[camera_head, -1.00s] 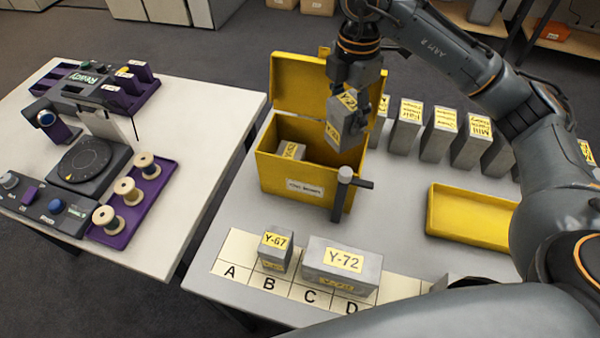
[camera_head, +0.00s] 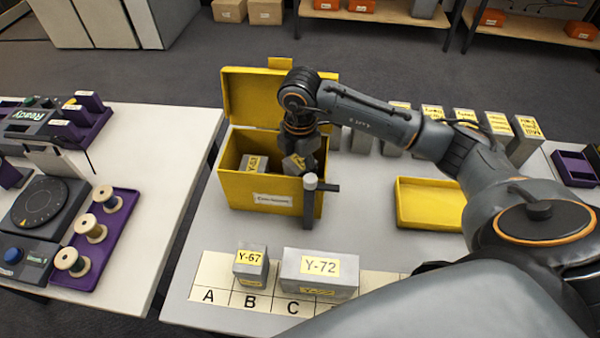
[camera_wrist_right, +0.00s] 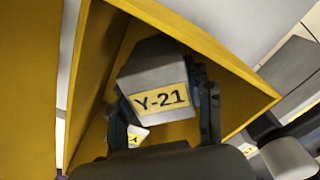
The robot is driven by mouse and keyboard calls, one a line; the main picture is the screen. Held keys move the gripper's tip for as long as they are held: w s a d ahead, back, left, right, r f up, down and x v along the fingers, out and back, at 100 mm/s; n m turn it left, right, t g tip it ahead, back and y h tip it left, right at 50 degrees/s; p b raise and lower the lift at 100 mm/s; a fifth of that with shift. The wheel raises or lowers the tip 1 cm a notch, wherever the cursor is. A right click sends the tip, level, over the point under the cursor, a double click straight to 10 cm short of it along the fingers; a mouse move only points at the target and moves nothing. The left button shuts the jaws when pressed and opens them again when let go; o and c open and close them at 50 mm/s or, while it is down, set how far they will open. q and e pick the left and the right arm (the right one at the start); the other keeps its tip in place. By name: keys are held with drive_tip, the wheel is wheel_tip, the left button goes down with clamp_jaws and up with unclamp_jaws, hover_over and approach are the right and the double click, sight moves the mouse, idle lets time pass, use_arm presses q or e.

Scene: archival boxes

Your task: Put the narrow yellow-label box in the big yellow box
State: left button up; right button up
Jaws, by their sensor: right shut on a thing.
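The big yellow box (camera_head: 250,190) stands open on the grey table, its lid (camera_head: 245,97) raised at the back. My right gripper (camera_head: 305,146) is shut on a grey box with a yellow label (camera_head: 293,165), held tilted in the right part of the big box's opening. The right wrist view shows this box (camera_wrist_right: 158,65) between the fingers, labelled Y-21, with yellow walls around it. Its lower end is hidden in the head view. Another grey yellow-label box (camera_head: 254,164) lies inside at the left. My left gripper is out of view.
A grey post with a dark side arm (camera_head: 310,205) stands at the big box's front right corner. Boxes Y-67 (camera_head: 250,262) and Y-72 (camera_head: 318,272) sit on the lettered strip. A yellow tray (camera_head: 428,205) lies at right; several label boxes stand behind.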

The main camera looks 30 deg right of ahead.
wheel_tip(320, 180, down, 2)
drive_tip(key=shift+f, duration=0.25)
drive_tip(key=shift+f, duration=0.2)
drive_tip(key=o, duration=1.5)
drive_tip(key=shift+r, duration=0.1)
drive_tip(key=shift+r, duration=0.25)
wheel_tip(320, 180, up, 12)
drive_tip(key=shift+f+b, duration=0.15)
drive_tip(key=shift+b, duration=0.55)
